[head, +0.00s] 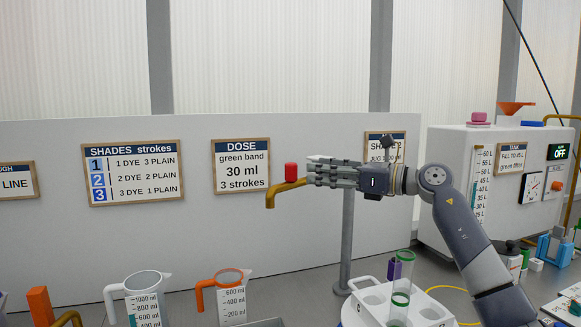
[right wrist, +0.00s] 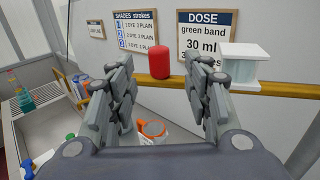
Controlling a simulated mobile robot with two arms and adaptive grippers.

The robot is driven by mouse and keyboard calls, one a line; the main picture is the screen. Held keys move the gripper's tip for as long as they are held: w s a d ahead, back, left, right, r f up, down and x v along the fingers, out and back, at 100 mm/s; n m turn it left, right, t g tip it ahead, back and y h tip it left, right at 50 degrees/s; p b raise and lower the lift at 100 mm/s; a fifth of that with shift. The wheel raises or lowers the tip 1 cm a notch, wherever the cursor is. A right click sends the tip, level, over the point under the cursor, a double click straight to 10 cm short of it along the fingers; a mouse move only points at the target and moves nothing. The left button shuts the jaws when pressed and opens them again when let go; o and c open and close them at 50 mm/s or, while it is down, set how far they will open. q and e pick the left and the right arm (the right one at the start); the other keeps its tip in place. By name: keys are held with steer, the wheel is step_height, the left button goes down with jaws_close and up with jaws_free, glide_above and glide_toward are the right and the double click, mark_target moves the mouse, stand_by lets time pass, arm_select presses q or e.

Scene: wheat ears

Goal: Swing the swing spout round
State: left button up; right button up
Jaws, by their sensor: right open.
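The swing spout is a brass-coloured pipe (head: 272,194) with a downturned tip, in front of the grey back panel in the head view. A red knob (head: 291,172) stands upright on it. My right gripper (head: 312,170) points left, level with the knob, and its fingers lie just right of it. In the right wrist view the spout (right wrist: 284,89) runs across beyond the fingers. The red knob (right wrist: 159,62) shows between the two open fingers (right wrist: 160,95); I see no clear contact. In the head view the gripper hides the spout's right part. My left gripper is not in view.
Two measuring jugs (head: 145,300) (head: 231,299) stand below the spout. A white rack (head: 366,303) with a clear green-banded tube (head: 402,285) is at bottom centre. A grey post (head: 348,235) rises beneath the gripper. A white tank unit (head: 450,180) stands at right.

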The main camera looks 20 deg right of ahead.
mark_target(295, 163)
steer(key=p+x, duration=0.2)
steer(key=x, duration=0.5)
steer(key=shift+w+a+r+p, duration=0.1)
steer(key=shift+w+a+p, duration=0.15)
steer(key=shift+a+p, duration=0.05)
steer(key=shift+w+a, duration=0.3)
steer(key=shift+w, duration=0.05)
jaws_close()
